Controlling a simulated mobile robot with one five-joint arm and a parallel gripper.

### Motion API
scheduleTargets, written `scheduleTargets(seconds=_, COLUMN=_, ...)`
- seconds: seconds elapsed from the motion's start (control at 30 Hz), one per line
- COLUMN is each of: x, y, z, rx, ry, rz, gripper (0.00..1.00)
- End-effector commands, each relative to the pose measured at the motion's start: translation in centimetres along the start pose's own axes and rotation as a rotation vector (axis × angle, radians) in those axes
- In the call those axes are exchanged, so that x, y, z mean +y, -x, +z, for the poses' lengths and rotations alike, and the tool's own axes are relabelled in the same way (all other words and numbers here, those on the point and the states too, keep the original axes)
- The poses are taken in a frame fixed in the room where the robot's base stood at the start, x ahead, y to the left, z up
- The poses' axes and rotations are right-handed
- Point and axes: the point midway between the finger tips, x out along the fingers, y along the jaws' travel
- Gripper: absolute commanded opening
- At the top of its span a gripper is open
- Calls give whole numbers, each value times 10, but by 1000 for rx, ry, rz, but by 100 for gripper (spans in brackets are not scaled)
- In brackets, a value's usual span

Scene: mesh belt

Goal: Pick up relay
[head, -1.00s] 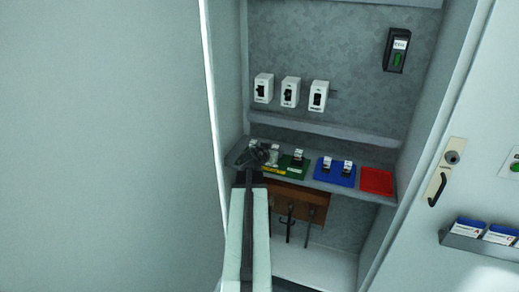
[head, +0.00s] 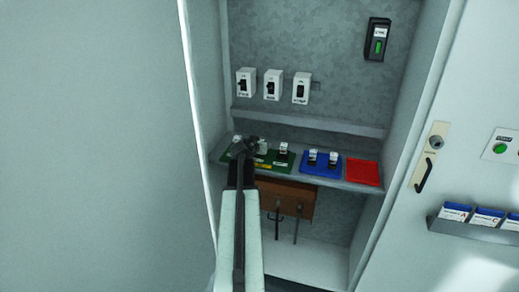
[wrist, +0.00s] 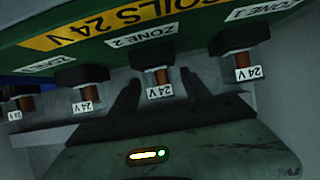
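Several small relays with white "24 V" labels stand on a green board in the cabinet, one of them (head: 284,149) right of my gripper in the head view. My gripper (head: 247,144) is over the left part of the green board (head: 290,167). In the wrist view, my gripper's two dark fingers (wrist: 160,96) are apart, one on each side of the relay (wrist: 158,78) at the "ZONE 2" label. Contact cannot be told. Other relays (wrist: 240,62) stand to its right and left (wrist: 82,92). My gripper hides part of the board's left end in the head view.
A blue tray (head: 323,172) holds two relays, and a red tray (head: 363,173) beside it is empty. Three white switches (head: 272,85) hang above the shelf. A shelf edge (head: 310,122) runs over the boards. Hooks hang below. Cabinet walls close both sides.

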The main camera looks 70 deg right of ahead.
Motion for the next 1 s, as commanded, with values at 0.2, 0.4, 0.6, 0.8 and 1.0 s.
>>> scheduleTargets(seconds=0.2, x=0, y=0, z=0, rx=0, ry=0, rz=0, gripper=0)
scheduleTargets(seconds=0.4, x=-1, y=1, z=0, rx=0, ry=1, rz=0, gripper=0)
scheduleTargets(seconds=0.6, x=-1, y=7, z=-12, rx=0, ry=1, rz=-1, gripper=0)
scheduleTargets(seconds=0.8, x=-1, y=23, z=-47, rx=0, ry=1, rz=-1, gripper=0)
scheduleTargets(seconds=1.0, x=-2, y=41, z=-84, rx=0, ry=1, rz=-1, gripper=0)
